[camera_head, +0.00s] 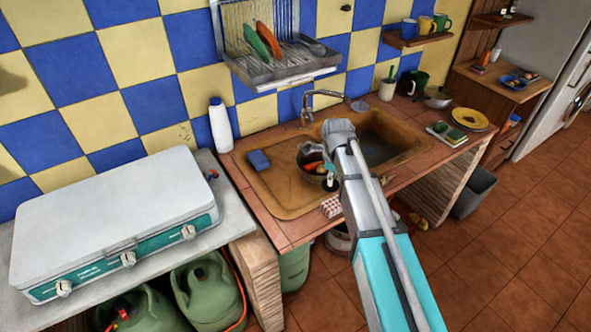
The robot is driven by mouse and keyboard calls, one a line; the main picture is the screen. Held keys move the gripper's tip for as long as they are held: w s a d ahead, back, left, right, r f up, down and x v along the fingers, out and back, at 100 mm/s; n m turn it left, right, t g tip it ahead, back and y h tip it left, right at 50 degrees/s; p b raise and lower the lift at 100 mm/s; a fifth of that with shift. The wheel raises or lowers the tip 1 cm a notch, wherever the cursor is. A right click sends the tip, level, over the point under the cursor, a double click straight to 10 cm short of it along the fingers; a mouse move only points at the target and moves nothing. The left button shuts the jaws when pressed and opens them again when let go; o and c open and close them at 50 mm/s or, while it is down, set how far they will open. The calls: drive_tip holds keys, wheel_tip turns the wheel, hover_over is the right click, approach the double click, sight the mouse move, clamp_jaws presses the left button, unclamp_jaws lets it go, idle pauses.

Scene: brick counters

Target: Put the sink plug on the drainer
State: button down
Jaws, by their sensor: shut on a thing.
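My gripper (330,181) points down over the sink, close to the front middle of the worn brown sink unit, partly hidden by my arm. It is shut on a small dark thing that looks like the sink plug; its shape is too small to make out. The drainer (282,192) is the flat left part of the sink unit, just left of my gripper, with a blue sponge (259,160) at its back left. The basin (383,145) is on the right, partly behind my arm.
A metal bowl with orange food (312,160) stands right beside my gripper. A tap (310,105) rises behind. A red-and-white block (331,206) lies at the front edge. A white bottle (221,125) stands left, and a dish rack (265,70) hangs above. The drainer's middle is clear.

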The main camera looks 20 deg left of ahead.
drive_tip(key=shift+a, duration=0.1)
drive_tip(key=b, duration=0.5)
approach(292, 199)
drive_tip(key=d+r, duration=0.2)
drive_tip(key=d, duration=0.2)
drive_tip(key=a+f+b, duration=0.2)
drive_tip(key=f+b, duration=0.1)
drive_tip(key=shift+s, duration=0.1)
drive_tip(key=shift+a+f+b, duration=0.5)
drive_tip(key=shift+a, duration=0.2)
drive_tip(key=shift+a+f+b, duration=0.45)
drive_tip(key=shift+f+b, duration=1.55)
drive_tip(key=shift+b, duration=0.05)
drive_tip(key=shift+d+f, duration=0.1)
drive_tip(key=shift+f, duration=0.05)
